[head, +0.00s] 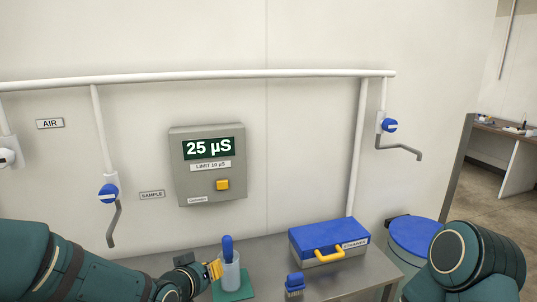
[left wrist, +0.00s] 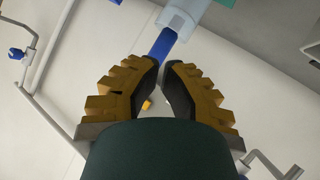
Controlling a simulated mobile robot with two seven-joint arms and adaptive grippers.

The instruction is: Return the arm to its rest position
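My left arm reaches in from the lower left of the head view. Its gripper (head: 215,270) is just left of a clear cup (head: 230,274) that holds a blue-handled item (head: 227,246) upright. In the left wrist view, my left gripper (left wrist: 165,64) has its yellow-backed, black-padded fingers a little apart, with a gap and nothing visible between the pads. The blue handle (left wrist: 162,46) and the pale cup (left wrist: 183,15) are beyond the fingertips. The lower view of the handle is partly hidden by a finger. My right arm shows at the lower right; its gripper is out of view.
The cup stands on a green mat (head: 243,291) on a grey bench (head: 350,284). A blue-lidded case (head: 318,237), a blue brush (head: 294,283) and a blue-topped drum (head: 412,235) are to the right. A meter reading 25 µS (head: 207,165) and pipes with blue-handled taps are on the wall.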

